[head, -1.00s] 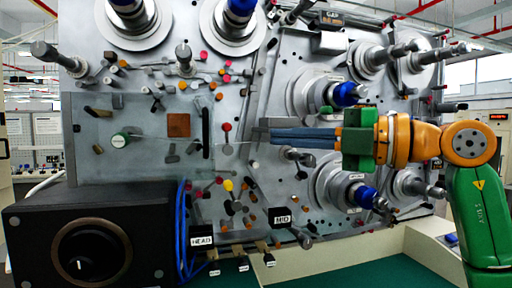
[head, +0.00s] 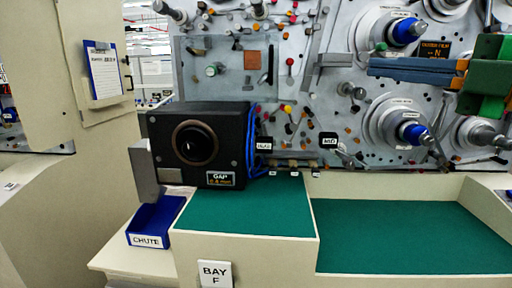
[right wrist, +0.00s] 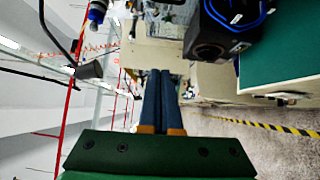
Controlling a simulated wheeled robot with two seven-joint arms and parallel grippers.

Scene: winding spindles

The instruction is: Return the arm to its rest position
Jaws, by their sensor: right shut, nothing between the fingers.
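My right gripper (head: 372,66) comes in from the right edge of the head view, in front of the machine panel (head: 345,105). Its long blue fingers lie together, shut and empty, pointing left. In the right wrist view the two blue fingers (right wrist: 159,88) show side by side with nothing between them. The rest of my right arm is cut off by the frame in the head view. Spindles with blue caps stand near the gripper: one above it (head: 408,31) and one below it (head: 413,132). My left gripper is not in view.
A recessed green tray floor (head: 410,235) lies empty at right. A cream cabinet (head: 60,160) stands at far left.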

